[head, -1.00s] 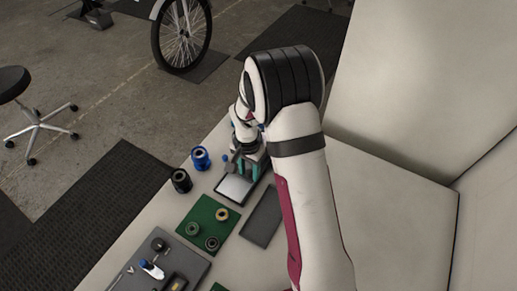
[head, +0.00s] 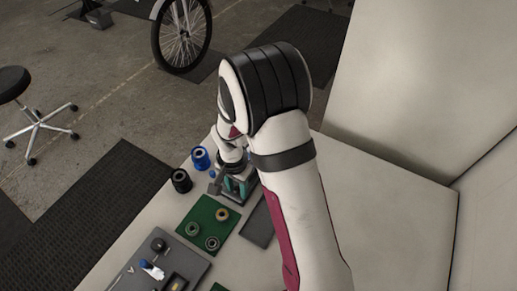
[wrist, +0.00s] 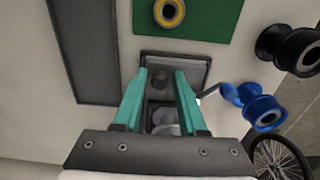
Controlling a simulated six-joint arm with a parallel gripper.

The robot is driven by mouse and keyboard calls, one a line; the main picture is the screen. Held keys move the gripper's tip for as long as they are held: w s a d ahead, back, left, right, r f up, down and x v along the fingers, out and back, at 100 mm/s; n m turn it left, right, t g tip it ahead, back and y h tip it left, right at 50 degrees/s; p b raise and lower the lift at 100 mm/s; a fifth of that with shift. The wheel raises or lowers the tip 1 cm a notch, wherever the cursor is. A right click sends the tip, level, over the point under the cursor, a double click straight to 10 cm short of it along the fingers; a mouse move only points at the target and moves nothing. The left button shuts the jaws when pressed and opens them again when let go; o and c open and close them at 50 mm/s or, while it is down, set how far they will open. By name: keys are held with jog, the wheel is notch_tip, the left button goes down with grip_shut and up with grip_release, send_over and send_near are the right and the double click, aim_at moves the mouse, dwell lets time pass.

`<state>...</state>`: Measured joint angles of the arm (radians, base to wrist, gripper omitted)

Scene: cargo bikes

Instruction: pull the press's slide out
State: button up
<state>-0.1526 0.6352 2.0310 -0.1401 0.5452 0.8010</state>
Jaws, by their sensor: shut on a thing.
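The press shows in the wrist view as a grey, dark-rimmed base (wrist: 197,60) beyond my fingertips, with the slide (wrist: 160,112) between my fingers as grey and dark rounded parts. My gripper (wrist: 161,74) has two teal fingers, one on each side of the slide, and is shut on it. A lever with a blue ball (wrist: 229,91) sticks out to the right. In the head view my gripper (head: 236,188) points down over the press base, and the blue ball (head: 212,174) is at its left. My gripper hides most of the press there.
A blue spool (head: 200,158) and a black spool (head: 181,180) stand left of the press. A green mat (head: 203,212) with several rings lies in front. A dark flat tray (head: 258,224) lies beside it. The bench at right is bare.

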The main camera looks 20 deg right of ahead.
jog(key=o, duration=0.7)
jog(key=shift+s+a+f, duration=0.1)
jog(key=shift+s+f, duration=0.1)
jog(key=shift+w+r, duration=0.15)
jog(key=shift+r, duration=3.7)
jog(key=s+d+r+n+y, duration=0.1)
jog(key=s+r, duration=0.5)
jog(key=s, duration=0.5)
jog(key=s+d+r+n, duration=0.1)
jog(key=s+r+n, duration=0.1)
jog(key=s+r, duration=0.4)
jog(key=s, duration=0.5)
jog(key=shift+s+y, duration=0.25)
jog(key=shift+y, duration=0.15)
